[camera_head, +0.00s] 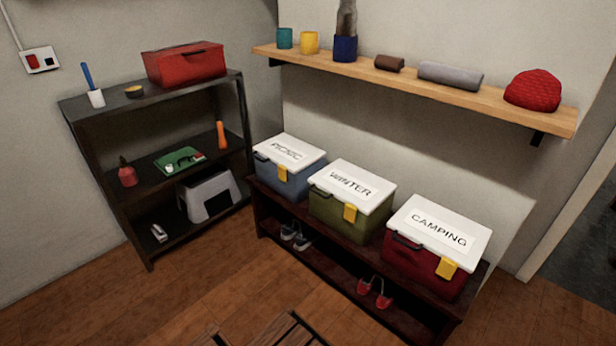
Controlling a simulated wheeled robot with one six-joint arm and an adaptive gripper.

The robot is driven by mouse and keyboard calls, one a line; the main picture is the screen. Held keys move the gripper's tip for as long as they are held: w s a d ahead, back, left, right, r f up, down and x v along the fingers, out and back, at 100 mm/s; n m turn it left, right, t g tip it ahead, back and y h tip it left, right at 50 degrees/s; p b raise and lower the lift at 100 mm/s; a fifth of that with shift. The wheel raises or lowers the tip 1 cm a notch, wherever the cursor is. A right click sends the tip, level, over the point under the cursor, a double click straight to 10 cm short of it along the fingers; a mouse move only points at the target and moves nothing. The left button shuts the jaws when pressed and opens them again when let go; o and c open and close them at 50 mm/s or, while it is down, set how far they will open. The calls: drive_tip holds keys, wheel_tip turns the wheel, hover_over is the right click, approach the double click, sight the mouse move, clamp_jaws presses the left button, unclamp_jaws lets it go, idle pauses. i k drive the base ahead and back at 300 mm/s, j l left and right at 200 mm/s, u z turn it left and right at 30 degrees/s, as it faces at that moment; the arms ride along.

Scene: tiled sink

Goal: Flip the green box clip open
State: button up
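The green box (335,213) is the middle one of three on a low dark bench. Its white lid (352,200) reads "WINTER" and lies closed on top. The yellow clip (350,212) hangs at the upper front of the green box, just under the lid edge. It looks flat against the front, though at this size I cannot tell whether it is latched. A dark handle shows on the box's left side. My gripper is not in view.
A blue "PICNIC" box (286,179) and a red "CAMPING" box (425,265) flank it on the bench (370,260). A wooden wall shelf (420,86) runs above. A dark rack (130,190) stands left. A slatted wooden piece (285,331) is at the bottom; floor between is clear.

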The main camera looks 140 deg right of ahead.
sight(350, 210)
drive_tip(key=l+u, duration=0.2)
drive_tip(key=l, duration=0.35)
drive_tip(key=k+l+u, duration=0.2)
drive_tip(key=l, duration=0.3)
drive_tip(key=l+u, duration=0.2)
drive_tip(key=l, duration=0.35)
drive_tip(key=u, duration=5.4)
